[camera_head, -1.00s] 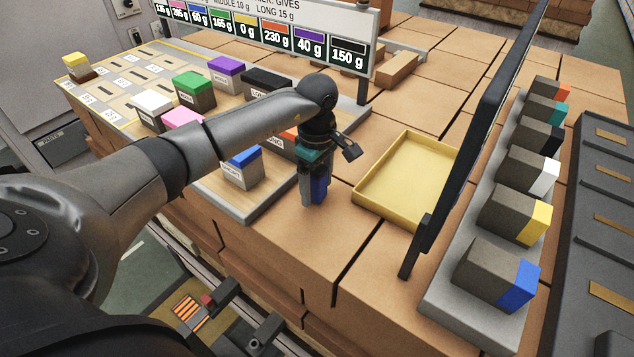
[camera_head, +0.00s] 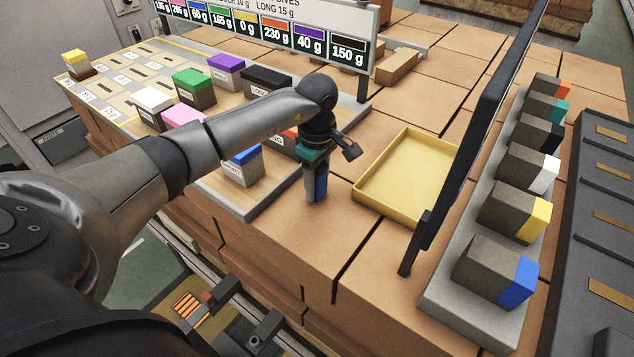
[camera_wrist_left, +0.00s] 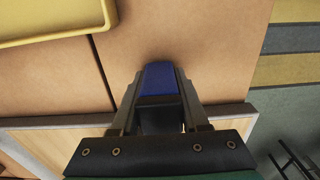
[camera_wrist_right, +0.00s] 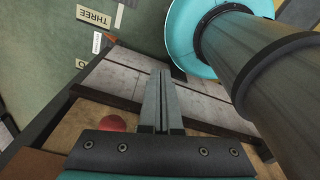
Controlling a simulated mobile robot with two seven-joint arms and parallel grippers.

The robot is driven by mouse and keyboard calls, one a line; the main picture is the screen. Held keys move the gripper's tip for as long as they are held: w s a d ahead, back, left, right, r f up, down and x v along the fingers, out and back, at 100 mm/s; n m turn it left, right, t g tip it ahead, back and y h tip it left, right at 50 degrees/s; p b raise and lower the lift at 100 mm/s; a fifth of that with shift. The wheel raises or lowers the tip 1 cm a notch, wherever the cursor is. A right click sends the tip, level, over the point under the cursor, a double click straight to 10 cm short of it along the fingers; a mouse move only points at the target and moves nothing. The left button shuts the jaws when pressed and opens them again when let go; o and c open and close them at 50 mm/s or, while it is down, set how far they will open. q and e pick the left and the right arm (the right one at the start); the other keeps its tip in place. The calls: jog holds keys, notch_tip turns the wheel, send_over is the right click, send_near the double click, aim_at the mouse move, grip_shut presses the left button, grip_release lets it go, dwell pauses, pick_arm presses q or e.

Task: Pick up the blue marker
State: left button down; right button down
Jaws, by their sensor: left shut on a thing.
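My left gripper (camera_head: 315,190) is shut on a blue marker (camera_head: 321,187), a small blue piece between its fingers. The marker also shows between the fingertips in the left wrist view (camera_wrist_left: 159,78). The fingers point down at the brick-coloured top, between the wooden board and the yellow tray. I cannot tell whether the marker touches the surface. The fingers hide part of it. My right gripper (camera_wrist_right: 162,100) shows only in the right wrist view, with its fingers together and nothing between them.
The yellow tray (camera_head: 372,212) is empty, just right of the left gripper. The wooden board (camera_head: 215,190) at left holds several colour-topped blocks, including a blue-topped one (camera_head: 243,160). A dark upright panel (camera_head: 470,140) stands before a grey rack (camera_head: 440,300) of blocks at right.

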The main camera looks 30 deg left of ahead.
dwell(0.3)
pick_arm(q)
notch_tip(320, 180, up, 20)
jog(key=shift+b, duration=0.3)
dwell(0.4)
jog(key=c, duration=1)
grip_release()
jog(key=c, duration=0.5)
jog(key=shift+o, duration=0.2)
